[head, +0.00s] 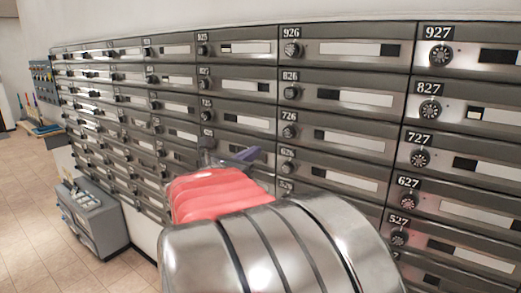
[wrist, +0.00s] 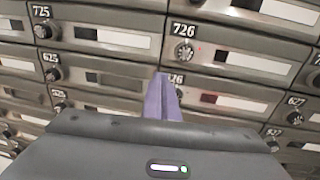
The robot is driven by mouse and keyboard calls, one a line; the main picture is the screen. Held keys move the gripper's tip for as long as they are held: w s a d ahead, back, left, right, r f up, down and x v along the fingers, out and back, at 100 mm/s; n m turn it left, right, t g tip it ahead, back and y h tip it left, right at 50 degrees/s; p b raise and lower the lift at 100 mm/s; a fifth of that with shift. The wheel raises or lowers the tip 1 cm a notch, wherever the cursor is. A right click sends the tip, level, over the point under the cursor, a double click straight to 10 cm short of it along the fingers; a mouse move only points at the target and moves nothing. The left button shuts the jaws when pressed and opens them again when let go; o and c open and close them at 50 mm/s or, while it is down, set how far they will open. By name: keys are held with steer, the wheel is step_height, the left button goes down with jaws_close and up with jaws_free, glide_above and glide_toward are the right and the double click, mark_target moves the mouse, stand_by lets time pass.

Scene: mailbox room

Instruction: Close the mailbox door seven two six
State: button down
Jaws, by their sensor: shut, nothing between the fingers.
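The mailbox door 726 (head: 350,142) is a dark grey panel with a round black dial, a number plate and a pale window strip. It looks flush with its neighbours in the head view. In the wrist view, door 726 (wrist: 245,62) is at upper right, with a small red light beside its dial. My gripper (wrist: 161,78) has purple fingers, shut together and empty. Their tips are below and left of the 726 dial and partly hide the 626 plate. In the head view, my gripper (head: 248,155) is left of and below door 726. Whether it touches the wall of boxes is unclear.
Rows of similar doors surround it, including 826 (head: 345,96) above and 727 (head: 470,170) to the right. Protruding dials line the wall. A grey box unit (head: 92,218) stands on the floor at left. Tiled floor (head: 30,190) is open at far left.

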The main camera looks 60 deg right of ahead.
steer(key=shift+w+a, duration=0.1)
steer(key=shift+a, duration=0.9)
